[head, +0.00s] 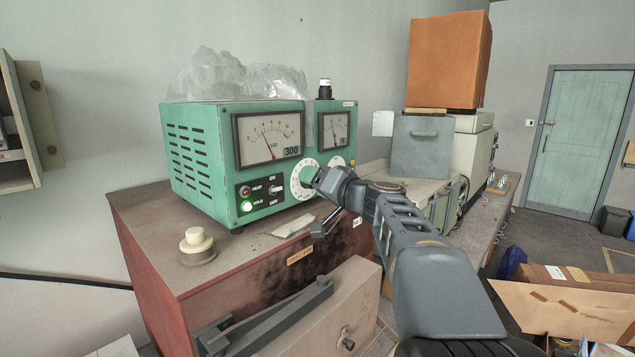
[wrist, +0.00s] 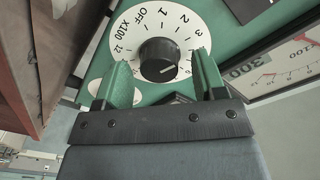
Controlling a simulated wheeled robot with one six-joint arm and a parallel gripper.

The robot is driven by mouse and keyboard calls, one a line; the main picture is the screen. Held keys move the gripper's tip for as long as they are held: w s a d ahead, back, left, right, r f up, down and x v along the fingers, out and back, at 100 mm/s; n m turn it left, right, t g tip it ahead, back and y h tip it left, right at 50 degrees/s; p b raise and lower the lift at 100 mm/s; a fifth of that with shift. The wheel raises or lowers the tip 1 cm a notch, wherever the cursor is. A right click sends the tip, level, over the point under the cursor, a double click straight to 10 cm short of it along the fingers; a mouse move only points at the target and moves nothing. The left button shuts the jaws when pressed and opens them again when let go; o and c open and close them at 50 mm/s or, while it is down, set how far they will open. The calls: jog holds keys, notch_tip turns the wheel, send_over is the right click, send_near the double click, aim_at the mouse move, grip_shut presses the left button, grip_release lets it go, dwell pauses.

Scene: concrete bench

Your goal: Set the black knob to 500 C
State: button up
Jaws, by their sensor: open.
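The black knob (wrist: 158,60) sits in the middle of a white numbered dial (wrist: 128,30) marked OFF and X100. A pale line on the knob's face points to the lower right, and the number there is hidden. My gripper (wrist: 160,66) is open, with one green-looking finger on each side of the knob; I cannot tell if either touches it. In the head view my gripper (head: 322,180) is at the dial (head: 299,188) and hides the knob. The green unit (head: 200,160) has a meter with a display (head: 291,151) reading 300.
A second meter (head: 334,128) sits above the dial. A cream push button (head: 197,241) stands on the red cabinet (head: 160,220). Clear plastic (head: 215,75) lies on the unit.

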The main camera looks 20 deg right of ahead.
jog(key=shift+c, duration=0.2)
jog(key=c, duration=0.9)
jog(key=shift+f+m+b, duration=0.15)
jog(key=shift+m+b, duration=0.7)
jog(key=shift+m, duration=0.25)
jog(key=shift+m+b, duration=0.4)
jog(key=shift+m, duration=0.5)
jog(key=m, duration=0.5)
jog(key=shift+g+b, duration=0.3)
jog(key=shift+m, duration=0.4)
